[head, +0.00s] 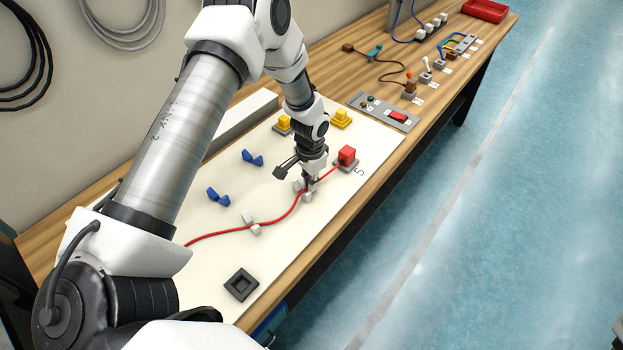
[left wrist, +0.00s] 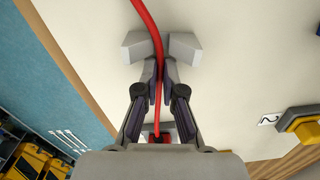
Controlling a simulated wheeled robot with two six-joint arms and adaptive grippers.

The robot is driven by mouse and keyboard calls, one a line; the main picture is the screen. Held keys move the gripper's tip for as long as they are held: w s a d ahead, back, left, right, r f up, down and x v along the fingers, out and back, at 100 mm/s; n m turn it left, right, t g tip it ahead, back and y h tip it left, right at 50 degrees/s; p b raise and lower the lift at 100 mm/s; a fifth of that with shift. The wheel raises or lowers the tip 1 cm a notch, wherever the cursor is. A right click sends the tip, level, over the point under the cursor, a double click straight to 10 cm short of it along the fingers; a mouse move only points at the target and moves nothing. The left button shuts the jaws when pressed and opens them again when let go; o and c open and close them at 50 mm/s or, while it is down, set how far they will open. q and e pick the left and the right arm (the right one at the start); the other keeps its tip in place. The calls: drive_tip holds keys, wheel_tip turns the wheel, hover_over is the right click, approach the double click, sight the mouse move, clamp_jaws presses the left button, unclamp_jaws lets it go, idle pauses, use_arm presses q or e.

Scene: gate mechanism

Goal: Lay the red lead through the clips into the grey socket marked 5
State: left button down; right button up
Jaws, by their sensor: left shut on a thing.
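The red lead (head: 278,221) runs across the white board from under my arm, between the two blocks of the near grey clip (head: 250,223), to the far clip (head: 306,196). Its red plug (head: 347,154) stands upright at the grey socket (head: 343,167) by the mark 5; how deep it sits I cannot tell. My left gripper (left wrist: 159,75) is shut on the red lead right beside the far clip. In the left wrist view the lead (left wrist: 150,25) passes between that clip's two blocks (left wrist: 184,48), and the plug (left wrist: 158,137) is partly hidden by the gripper. My right gripper is out of view.
Blue clips (head: 252,157) and yellow pieces (head: 341,118) stand farther back on the board (head: 190,258). An empty dark square socket (head: 241,284) is at the near end. A grey panel with a red switch (head: 384,113) lies beyond. The table's right edge is close to the socket.

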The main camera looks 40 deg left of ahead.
use_arm(q)
drive_tip(key=shift+s+f, duration=0.15)
drive_tip(key=shift+s, duration=0.05)
drive_tip(key=c, duration=1.4)
unclamp_jaws()
drive_tip(key=shift+o, duration=0.9)
drive_tip(key=shift+a, duration=0.1)
drive_tip(key=o, duration=0.5)
drive_tip(key=shift+o, duration=0.4)
drive_tip(key=shift+o, duration=0.4)
drive_tip(key=shift+w, duration=0.1)
drive_tip(key=o, duration=0.6)
drive_tip(key=shift+c, duration=0.2)
